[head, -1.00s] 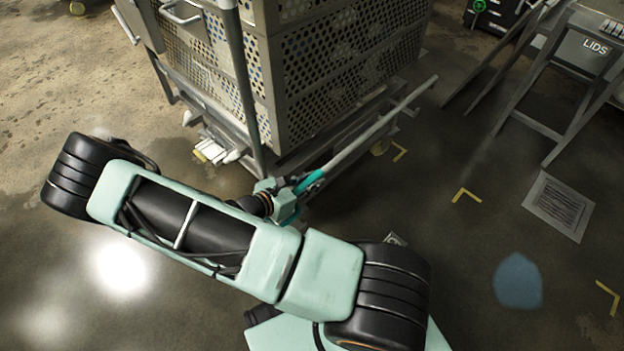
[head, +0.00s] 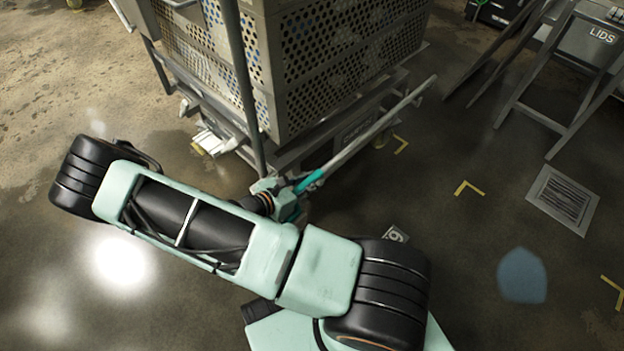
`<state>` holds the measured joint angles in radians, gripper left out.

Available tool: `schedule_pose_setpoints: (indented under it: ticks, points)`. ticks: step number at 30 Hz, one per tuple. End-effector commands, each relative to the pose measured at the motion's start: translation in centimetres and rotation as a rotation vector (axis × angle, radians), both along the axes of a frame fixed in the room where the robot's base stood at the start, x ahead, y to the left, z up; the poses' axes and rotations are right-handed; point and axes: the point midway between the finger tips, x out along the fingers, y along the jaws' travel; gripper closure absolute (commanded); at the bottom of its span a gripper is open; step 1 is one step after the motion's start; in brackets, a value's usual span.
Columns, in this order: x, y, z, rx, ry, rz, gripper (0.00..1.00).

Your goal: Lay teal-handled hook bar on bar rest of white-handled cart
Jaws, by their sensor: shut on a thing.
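The teal-handled hook bar (head: 362,136) is a long grey bar with a teal grip section near its lower left end. My gripper (head: 291,196) is shut on it by the teal part; the fingers are small and partly hidden by my arm. The bar slants up and right beside the cart, its far end free. The cart (head: 285,157) carries perforated grey baskets and stands just beyond the bar. Whether the bar touches the cart I cannot tell. I cannot make out a bar rest or a white handle for certain.
A grey stand marked LIDS (head: 601,35) is at the upper right. A floor drain grate (head: 563,199) and yellow corner marks (head: 468,188) lie on the floor to the right. The floor between the cart and the stand is open.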

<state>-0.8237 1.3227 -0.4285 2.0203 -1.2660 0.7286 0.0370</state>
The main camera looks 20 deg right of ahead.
Motion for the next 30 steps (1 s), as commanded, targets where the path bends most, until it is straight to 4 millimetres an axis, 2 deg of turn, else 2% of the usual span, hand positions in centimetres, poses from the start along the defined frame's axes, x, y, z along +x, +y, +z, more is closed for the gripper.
schedule_pose_setpoints:
  ticks: [12,13,18,26,30]
  points:
    - [0.1,-0.1,0.0,-0.004,-0.003,0.000,1.00]
    - [0.1,-0.1,0.0,-0.004,-0.003,0.000,0.80]
    - [0.0,-0.1,-0.1,-0.003,-0.001,0.000,0.63]
    - [-0.1,0.1,-0.3,0.003,0.002,0.000,0.63]
    - [-0.3,1.1,0.1,0.004,0.001,0.003,0.63]
